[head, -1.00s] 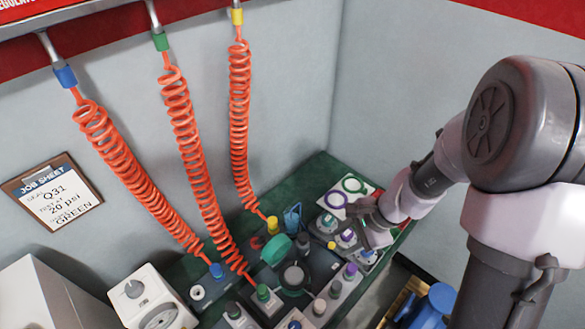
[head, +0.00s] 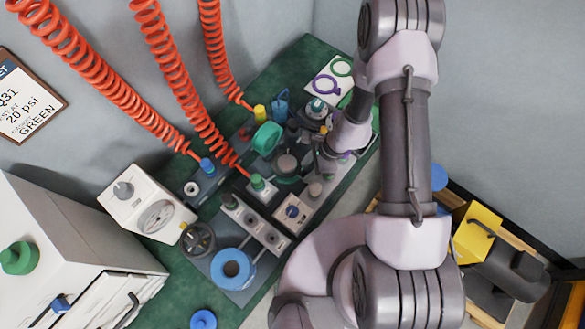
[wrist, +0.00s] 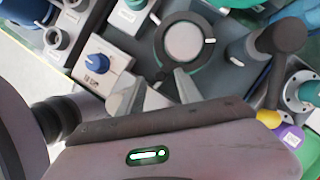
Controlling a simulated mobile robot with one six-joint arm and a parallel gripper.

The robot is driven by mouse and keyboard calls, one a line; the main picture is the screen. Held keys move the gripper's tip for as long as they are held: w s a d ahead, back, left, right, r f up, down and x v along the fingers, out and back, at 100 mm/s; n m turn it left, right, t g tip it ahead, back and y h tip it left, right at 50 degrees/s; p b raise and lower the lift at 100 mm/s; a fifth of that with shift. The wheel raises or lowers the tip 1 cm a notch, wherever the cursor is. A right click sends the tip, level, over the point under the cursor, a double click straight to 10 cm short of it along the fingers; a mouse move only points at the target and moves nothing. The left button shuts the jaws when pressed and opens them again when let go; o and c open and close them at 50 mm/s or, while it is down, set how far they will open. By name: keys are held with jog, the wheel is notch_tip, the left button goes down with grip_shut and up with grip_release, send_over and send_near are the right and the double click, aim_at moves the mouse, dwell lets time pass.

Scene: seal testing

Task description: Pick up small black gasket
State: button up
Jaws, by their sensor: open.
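In the wrist view, a black ring (wrist: 163,43) surrounds a pale round cap (wrist: 185,43) on a fixture with a green edge. I cannot tell whether this ring is the small black gasket, and no separate small black gasket is clearly visible. My gripper (wrist: 158,80) is open, with nothing visible between its two grey fingers. In the picture its fingertips are just below the round fixture; contact is not clear. The same fixture shows in the head view (head: 287,165), left of my gripper, with my arm covering part of the bench to its right.
A box with a blue knob (wrist: 97,62) stands left of the fingers. A dark handle (wrist: 278,40) rises at right. Coiled orange hoses (head: 180,75) hang over the green bench (head: 150,260). A white cabinet (head: 60,230) is at left, a yellow part (head: 477,235) at right.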

jog(key=shift+x, duration=1.05)
jog(key=shift+r, duration=0.1)
grip_shut()
jog(key=shift+w, duration=0.1)
jog(key=shift+r, duration=0.1)
